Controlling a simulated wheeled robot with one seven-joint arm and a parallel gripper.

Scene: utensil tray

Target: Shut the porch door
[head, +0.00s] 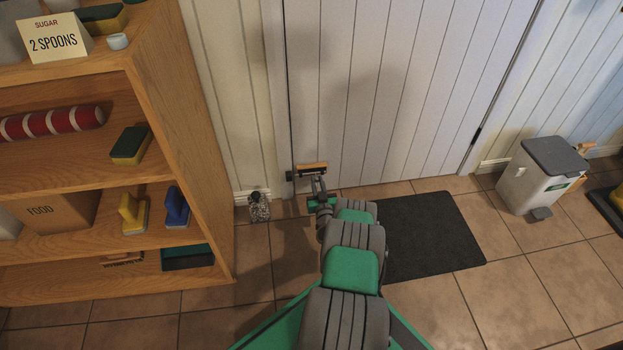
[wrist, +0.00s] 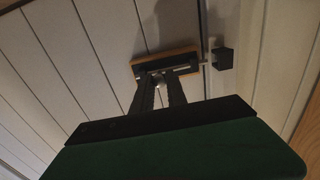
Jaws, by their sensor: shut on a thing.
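The porch door (head: 380,90) is white and panelled, with its hinge side on the right; it also fills much of the wrist view (wrist: 95,35). It looks level or nearly level with its frame, but I cannot tell if it is fully shut. A small black block (wrist: 222,58) is beside the handle, at the door's edge. My fingers hide part of the handle.
A dark mat (head: 430,235) lies in front of the door, right of my arm. A glass jar (head: 260,207) stands by the wall left of the door. A wooden shelf (head: 180,120) fills the left. A white pedal bin (head: 530,185) stands at the right.

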